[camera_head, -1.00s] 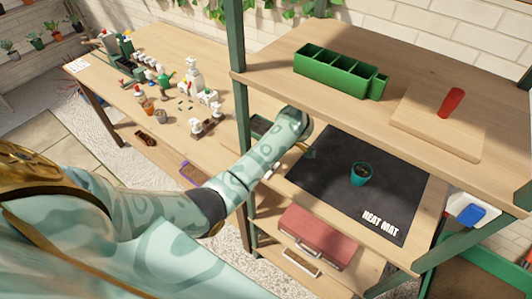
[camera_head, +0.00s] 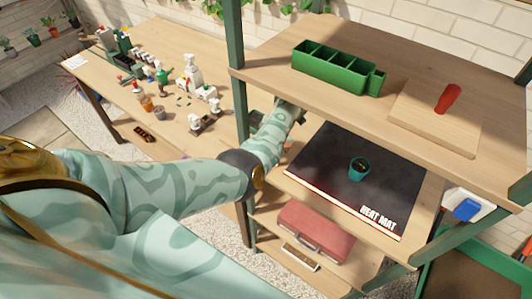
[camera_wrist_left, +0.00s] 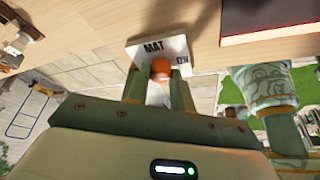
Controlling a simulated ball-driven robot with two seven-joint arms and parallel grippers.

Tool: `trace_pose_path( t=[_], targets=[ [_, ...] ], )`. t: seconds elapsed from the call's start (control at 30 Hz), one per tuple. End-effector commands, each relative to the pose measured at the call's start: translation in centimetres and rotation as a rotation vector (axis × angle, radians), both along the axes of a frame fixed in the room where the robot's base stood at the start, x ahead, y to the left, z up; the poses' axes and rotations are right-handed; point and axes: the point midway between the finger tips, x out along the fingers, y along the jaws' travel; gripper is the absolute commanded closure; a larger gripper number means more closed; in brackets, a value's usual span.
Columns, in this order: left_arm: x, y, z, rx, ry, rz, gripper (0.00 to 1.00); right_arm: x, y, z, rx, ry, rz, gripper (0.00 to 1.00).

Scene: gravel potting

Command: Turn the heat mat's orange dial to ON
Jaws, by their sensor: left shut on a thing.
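The heat mat (camera_head: 325,158) lies dark on the shelf board, with its name in white at the front corner. A red glow runs along its front-left edge, and this red edge also shows in the left wrist view (camera_wrist_left: 272,37). The orange dial (camera_wrist_left: 161,66) sits on a white control box (camera_wrist_left: 143,55) marked "MAT" and what looks like "ON". My left gripper (camera_wrist_left: 158,80) is shut on the dial, one finger on each side. The dial's pointer is hidden. In the head view, the dial and fingertips are too hidden to make out. My right gripper is not in view.
A teal pot (camera_head: 359,170) stands on the mat. Above are a green divided tray (camera_head: 335,72) and a board (camera_head: 435,118) with a red cylinder (camera_head: 447,98). A red case (camera_head: 315,232) lies below. A shelf post (camera_head: 236,110) stands close to my left arm.

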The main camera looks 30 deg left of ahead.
Motion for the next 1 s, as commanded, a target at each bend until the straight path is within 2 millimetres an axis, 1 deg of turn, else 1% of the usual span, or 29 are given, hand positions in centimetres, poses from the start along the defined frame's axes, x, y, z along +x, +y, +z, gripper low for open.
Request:
trace_pose_path(
  t=[0.1, 0.33, 0.87, 0.9, 0.97, 1.0],
  targets=[
    [-0.04, -0.09, -0.16, -0.005, 0.003, 0.064, 1.0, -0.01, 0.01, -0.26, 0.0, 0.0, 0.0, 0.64],
    [-0.03, -0.05, -0.13, -0.004, 0.003, 0.142, 1.0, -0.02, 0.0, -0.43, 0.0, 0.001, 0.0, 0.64],
    [-0.06, 0.03, -0.09, -0.002, 0.003, 0.167, 0.99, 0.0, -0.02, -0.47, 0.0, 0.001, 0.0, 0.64],
    [-0.06, 0.03, -0.09, -0.002, 0.003, 0.167, 0.74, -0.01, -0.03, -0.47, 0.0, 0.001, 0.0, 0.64],
    [-0.05, 0.03, -0.08, -0.002, 0.003, 0.167, 0.57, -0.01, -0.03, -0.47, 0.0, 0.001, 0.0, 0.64],
    [-0.04, 0.04, -0.08, -0.001, 0.002, 0.167, 0.55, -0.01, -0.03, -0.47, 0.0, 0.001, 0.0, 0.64]
  ],
)
